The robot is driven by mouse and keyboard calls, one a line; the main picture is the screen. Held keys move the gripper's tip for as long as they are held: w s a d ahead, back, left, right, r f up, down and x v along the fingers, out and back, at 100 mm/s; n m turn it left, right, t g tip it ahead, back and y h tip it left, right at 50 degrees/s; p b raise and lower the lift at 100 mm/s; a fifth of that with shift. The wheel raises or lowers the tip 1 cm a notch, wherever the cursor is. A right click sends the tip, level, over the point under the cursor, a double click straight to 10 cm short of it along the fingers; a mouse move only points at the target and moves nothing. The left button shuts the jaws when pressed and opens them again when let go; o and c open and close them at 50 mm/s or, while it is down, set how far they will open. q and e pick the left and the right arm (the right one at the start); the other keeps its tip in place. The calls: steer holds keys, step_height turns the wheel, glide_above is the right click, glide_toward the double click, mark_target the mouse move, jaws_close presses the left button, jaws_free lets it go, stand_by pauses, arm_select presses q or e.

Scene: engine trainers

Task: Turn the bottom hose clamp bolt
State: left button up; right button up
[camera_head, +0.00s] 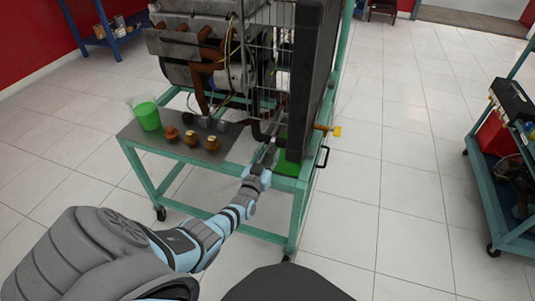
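The engine trainer stands on a green wheeled frame (165,185), with the engine (200,55) above its grey shelf. A dark radiator (312,70) stands upright at its right. A black lower hose (262,136) curves near the radiator's bottom edge. The bottom hose clamp and its bolt are too small to make out. My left gripper (267,153) reaches up to just below this hose, close to the radiator's lower left corner. Its fingers are small and partly merge with the frame behind, so I cannot tell whether they touch anything. My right gripper is out of view.
A green bucket (147,116) and several brass-coloured parts (191,138) stand on the shelf, left of my gripper. A yellow-ended part (336,131) and a black handle (323,157) stick out at the right. Another cart (490,185) stands far right; open tiled floor lies between.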

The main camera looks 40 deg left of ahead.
arm_select(q)
steer(key=shift+s, duration=0.1)
steer(key=v, duration=1.2)
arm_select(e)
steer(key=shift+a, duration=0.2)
